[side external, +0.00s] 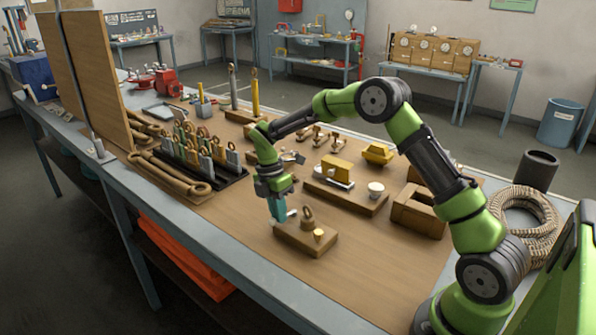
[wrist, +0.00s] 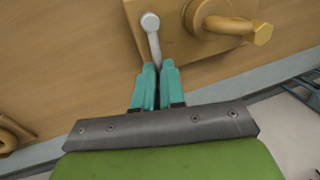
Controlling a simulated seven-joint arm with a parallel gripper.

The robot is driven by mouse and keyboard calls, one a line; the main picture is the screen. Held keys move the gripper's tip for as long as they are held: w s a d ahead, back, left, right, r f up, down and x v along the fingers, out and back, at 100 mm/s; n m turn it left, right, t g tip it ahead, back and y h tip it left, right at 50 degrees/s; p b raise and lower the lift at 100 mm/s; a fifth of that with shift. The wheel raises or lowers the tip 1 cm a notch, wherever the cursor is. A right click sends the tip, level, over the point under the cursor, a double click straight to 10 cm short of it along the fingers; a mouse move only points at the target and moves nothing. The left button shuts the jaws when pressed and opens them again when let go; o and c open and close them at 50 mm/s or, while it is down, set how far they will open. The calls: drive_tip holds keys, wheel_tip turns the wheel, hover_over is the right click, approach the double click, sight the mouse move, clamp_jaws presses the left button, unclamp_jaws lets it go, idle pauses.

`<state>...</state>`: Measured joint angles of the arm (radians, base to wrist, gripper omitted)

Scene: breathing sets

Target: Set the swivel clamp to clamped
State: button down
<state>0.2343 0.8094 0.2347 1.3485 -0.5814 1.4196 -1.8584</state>
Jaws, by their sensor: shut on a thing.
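The swivel clamp sits on a wooden block (side external: 300,243) near the front edge of the workbench. It has a grey lever (wrist: 151,27) with a round end, and a brass-coloured peg (wrist: 250,30) stands to the lever's right in the wrist view. My gripper (side external: 279,214) points down at the block's far-left side. In the wrist view my gripper (wrist: 157,72) has its teal fingers closed around the lever's lower part. The fingers hide the part of the lever between them.
A wooden base with a yellow-topped device (side external: 338,168) and a white knob (side external: 376,187) lies behind the block. A brown open frame (side external: 418,210) is at the right. Bare bench top (side external: 370,265) lies right of the block.

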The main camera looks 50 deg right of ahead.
drive_tip(key=shift+s+a+n, duration=0.25)
drive_tip(key=shift+a+n, duration=0.1)
drive_tip(key=shift+n, duration=0.25)
drive_tip(key=c, duration=1.4)
unclamp_jaws()
drive_tip(key=shift+o, duration=1)
drive_tip(key=shift+d, duration=0.15)
drive_tip(key=w+r, duration=0.3)
drive_tip(key=r, duration=1.3)
drive_tip(key=shift+r, duration=0.3)
drive_tip(key=shift+w, duration=0.1)
